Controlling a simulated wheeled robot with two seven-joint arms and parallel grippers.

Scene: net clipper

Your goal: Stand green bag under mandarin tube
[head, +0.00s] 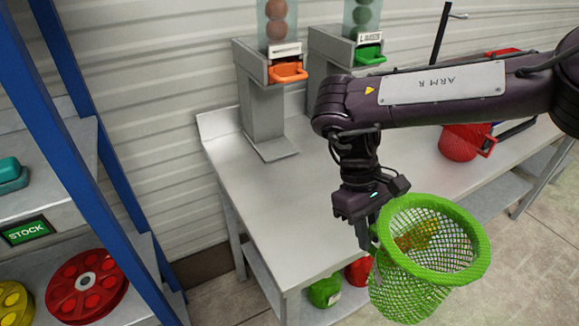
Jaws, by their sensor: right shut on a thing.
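The green net bag (412,290) has a thick green rim and hangs in front of the table's front edge. My right gripper (368,238) is shut on its rim at the left side, and the bag hangs with its mouth up and tilted. Some orange-yellow shows through the mesh; I cannot tell what it is. A dispenser with an orange spout (288,72) and a clear tube (277,22) of orange-brown balls stands at the back left of the table; its label is too small to read. My left gripper is not in view.
A second dispenser, labelled LIMES, with a green spout (369,53) stands to the right. The metal table (270,195) is clear at its front left. A red container (460,143) stands farther right. A blue-framed shelf (100,130) is at the left.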

